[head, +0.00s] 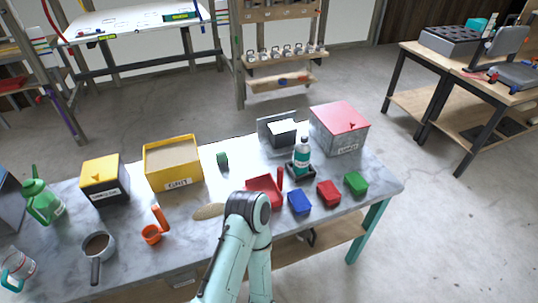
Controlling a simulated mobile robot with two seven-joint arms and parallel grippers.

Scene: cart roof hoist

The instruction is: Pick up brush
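I cannot pick out the brush for certain. A flat tan, rounded piece (208,211) lies on the grey bench top just left of my arm and may be part of it. Its right end comes close to my arm, and bristles are not visible. A red dustpan-like tray (262,187) with an upright red handle lies just behind the arm. One mint-green arm of mine rises from the bottom centre, with its bent joint over the bench's front part. No gripper fingers show in the head view, and the other arm is not visible.
The bench (225,226) also carries a yellow grit box (172,178), an orange clamp-like item (153,232), a pan (98,244), a blue block (299,202), a red block (328,193), a green block (355,183), a bottle (301,160) and a red-lidded box (340,128).

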